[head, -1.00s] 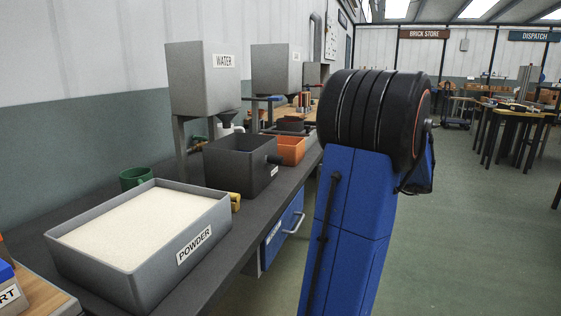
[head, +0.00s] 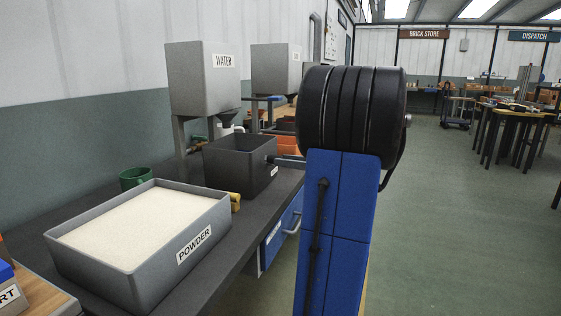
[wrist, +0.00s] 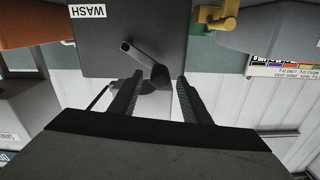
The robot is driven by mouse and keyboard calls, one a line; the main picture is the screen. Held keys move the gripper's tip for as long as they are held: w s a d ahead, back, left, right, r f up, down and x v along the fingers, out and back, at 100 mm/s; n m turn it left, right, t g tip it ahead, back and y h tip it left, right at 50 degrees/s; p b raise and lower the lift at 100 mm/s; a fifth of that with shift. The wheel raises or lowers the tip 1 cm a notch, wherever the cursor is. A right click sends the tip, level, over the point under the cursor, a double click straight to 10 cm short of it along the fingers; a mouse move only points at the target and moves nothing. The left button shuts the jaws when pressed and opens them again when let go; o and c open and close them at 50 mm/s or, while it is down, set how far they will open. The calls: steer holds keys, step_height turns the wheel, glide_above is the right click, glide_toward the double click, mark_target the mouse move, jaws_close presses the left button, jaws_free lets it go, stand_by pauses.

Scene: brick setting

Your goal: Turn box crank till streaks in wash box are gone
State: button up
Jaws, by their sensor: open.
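The wash box is a dark grey open box (head: 238,168) on the bench in the head view. Its front, with an upside-down WASH label, fills the top of the wrist view (wrist: 95,50). In the head view the crank (head: 271,160) shows only as a small dark stub. No streaks can be made out; the inside is mostly hidden.
A POWDER tray (head: 145,228), a green mug (head: 135,178) and a WATER tank (head: 203,78) share the bench. An orange bin (head: 287,145) stands beyond the wash box, partly behind my arm.

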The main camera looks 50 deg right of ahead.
steer(key=shift+x, duration=1.2)
jaws_close()
